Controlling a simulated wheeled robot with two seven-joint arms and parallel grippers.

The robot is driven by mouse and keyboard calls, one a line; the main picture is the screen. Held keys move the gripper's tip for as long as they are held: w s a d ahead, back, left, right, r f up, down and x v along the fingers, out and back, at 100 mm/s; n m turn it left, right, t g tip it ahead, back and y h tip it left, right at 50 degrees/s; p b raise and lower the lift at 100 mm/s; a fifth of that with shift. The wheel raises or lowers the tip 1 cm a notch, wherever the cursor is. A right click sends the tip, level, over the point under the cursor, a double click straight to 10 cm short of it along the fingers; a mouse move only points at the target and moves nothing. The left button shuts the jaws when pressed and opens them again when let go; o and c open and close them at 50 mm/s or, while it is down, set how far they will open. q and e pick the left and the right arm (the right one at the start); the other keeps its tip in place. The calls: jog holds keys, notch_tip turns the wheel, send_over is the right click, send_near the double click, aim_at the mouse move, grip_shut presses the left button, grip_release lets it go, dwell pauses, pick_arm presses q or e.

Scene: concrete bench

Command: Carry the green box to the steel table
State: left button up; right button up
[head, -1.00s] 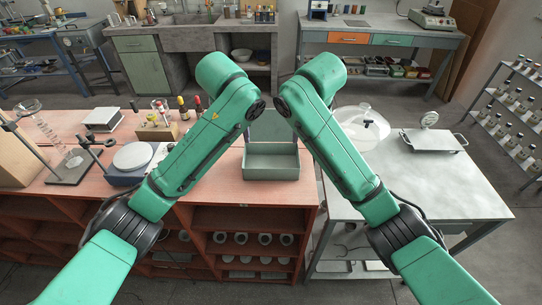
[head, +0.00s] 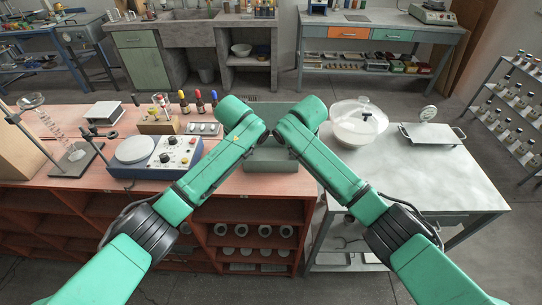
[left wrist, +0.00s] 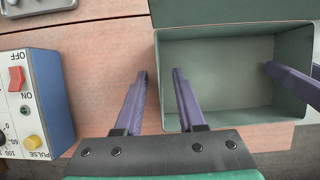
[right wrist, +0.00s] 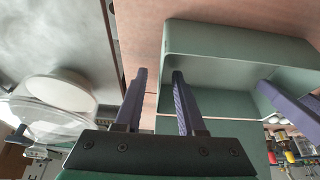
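The green box (head: 285,184) stands on the red-brown bench (head: 225,184), its open top up, between my two arms. A green panel like a raised lid (left wrist: 235,10) is at its back. In the left wrist view my left gripper (left wrist: 159,72) is open, one finger outside the box's left wall and one inside. My right gripper (right wrist: 158,72) is open likewise across the opposite wall. I see a gap between the fingers and the walls. The head view hides the fingers behind the arms. The steel table (head: 450,185) is right of the bench.
A glass vessel (head: 358,122) stands at the steel table's back left, and a pan scale (head: 430,133) at its back. The table's front is bare. A blue stirrer-like device (head: 160,158) stands left of the box, with switches facing my left gripper.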

pick_arm(q)
jog(key=shift+w+f, duration=0.2)
jog(key=shift+f, duration=0.15)
pick_arm(e)
jog(key=shift+w+f, duration=0.15)
jog(key=shift+f, duration=0.2)
pick_arm(q)
jog(key=shift+s+r, duration=0.1)
pick_arm(e)
jog(key=shift+r, duration=0.1)
pick_arm(q)
grip_shut()
pick_arm(e)
grip_shut()
dwell(0.4)
